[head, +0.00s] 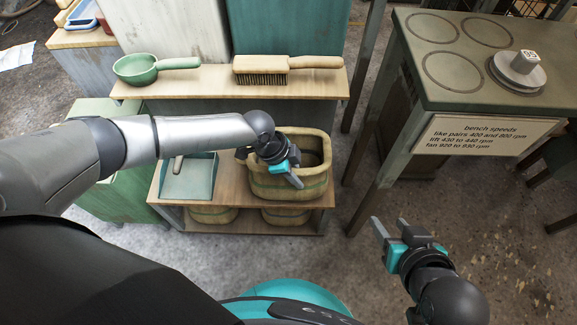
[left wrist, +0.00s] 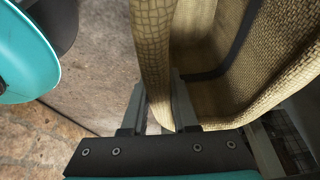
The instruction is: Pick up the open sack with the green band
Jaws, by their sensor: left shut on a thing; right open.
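The open sack (head: 318,187) is tan and woven, with a greenish band around it. It stands upright with its mouth up at the right end of the middle shelf (head: 258,198); I cannot tell whether its base is clear of the board. My left gripper (head: 289,177) is at the sack's near rim. In the left wrist view its fingers (left wrist: 160,103) straddle the woven sack wall (left wrist: 154,50), shut on it, and the sack's inside shows to the right. My right gripper (head: 392,228) is open and empty over the floor, right of the shelf.
A grey-green dustpan (head: 187,181) lies left of the sack. Similar sacks (head: 213,214) stand on the bottom shelf. The top shelf holds a green scoop (head: 137,69) and a brush (head: 287,67). A bench (head: 466,88) with a speed sign (head: 484,136) stands at right.

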